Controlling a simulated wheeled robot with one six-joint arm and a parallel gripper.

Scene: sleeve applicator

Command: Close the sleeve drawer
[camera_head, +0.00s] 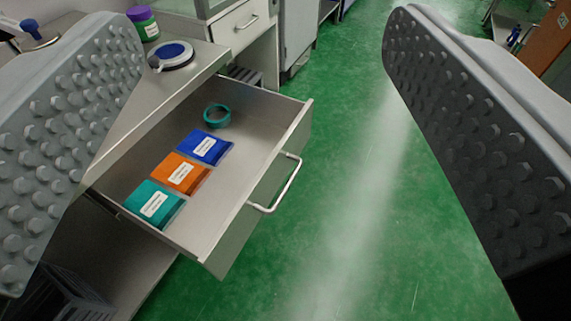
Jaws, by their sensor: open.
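The sleeve drawer (262,176) is pulled well out from under a metal counter, left of the picture's middle. Its front carries a bar handle (281,186) facing right. Inside lie a teal packet (155,203), an orange packet (181,173) and a blue packet (206,147), each with a white label, and a teal ring (216,116). My gripper (265,150) is open and empty. Its two grey studded fingers frame the view at left and right, with the drawer and handle seen between them. The left finger hides part of the counter. No contact with the drawer shows.
The counter (195,72) holds a purple-and-green jar (144,24) and a round dish with a blue centre (172,54). A second drawer (240,26) behind is shut. Dark crates (62,290) sit below. The green floor (350,220) to the right is clear.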

